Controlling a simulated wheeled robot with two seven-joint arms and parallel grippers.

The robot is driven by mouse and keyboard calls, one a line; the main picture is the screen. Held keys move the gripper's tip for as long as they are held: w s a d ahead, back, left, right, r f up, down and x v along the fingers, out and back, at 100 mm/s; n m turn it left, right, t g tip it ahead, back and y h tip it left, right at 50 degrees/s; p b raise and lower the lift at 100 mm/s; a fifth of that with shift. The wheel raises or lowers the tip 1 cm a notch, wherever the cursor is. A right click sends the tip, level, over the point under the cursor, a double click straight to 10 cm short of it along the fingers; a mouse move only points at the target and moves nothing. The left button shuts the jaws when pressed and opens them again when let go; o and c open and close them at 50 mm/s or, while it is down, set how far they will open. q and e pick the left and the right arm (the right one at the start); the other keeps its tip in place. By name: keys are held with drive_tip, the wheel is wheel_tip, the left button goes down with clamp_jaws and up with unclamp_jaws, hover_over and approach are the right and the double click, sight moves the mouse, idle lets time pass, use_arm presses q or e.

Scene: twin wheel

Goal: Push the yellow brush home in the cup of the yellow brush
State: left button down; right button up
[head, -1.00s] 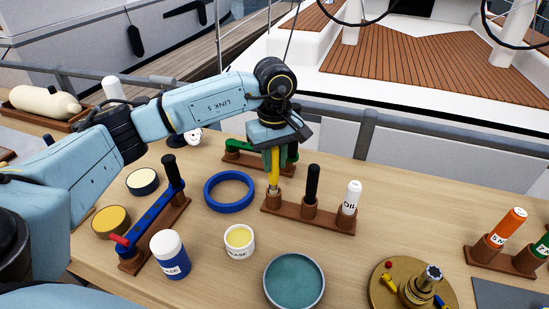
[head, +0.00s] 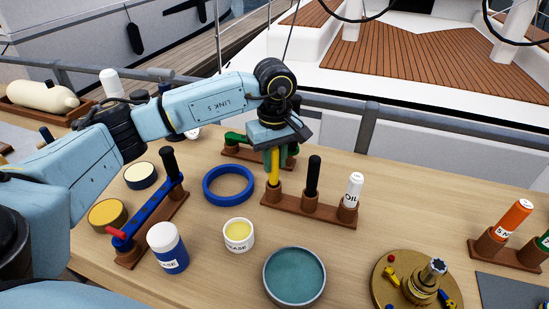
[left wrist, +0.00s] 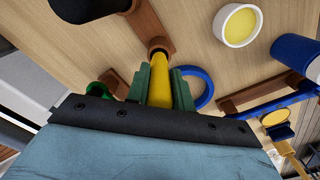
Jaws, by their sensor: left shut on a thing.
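The yellow brush (head: 274,168) stands upright in its cup (head: 273,193) at the left end of a brown wooden rack (head: 292,210). My left gripper (head: 273,157) is above the cup and shut on the yellow brush. In the left wrist view the brush (left wrist: 160,85) lies between the two green fingers (left wrist: 158,88), with its lower end in the brown cup (left wrist: 158,48). How deep it sits inside is hidden by the cup wall. My right gripper is not in view.
The same rack holds a black-handled item (head: 313,176) and a white oil tube (head: 353,190). A blue ring (head: 229,201), a grease tub (head: 238,248) and a teal dish (head: 294,292) stand nearby.

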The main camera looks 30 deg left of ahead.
use_arm(q)
drive_tip(key=shift+f, duration=0.2)
drive_tip(key=c, duration=1.1)
unclamp_jaws()
wheel_tip(320, 180, up, 14)
drive_tip(key=shift+f, duration=0.25)
drive_tip(key=shift+p, duration=0.3)
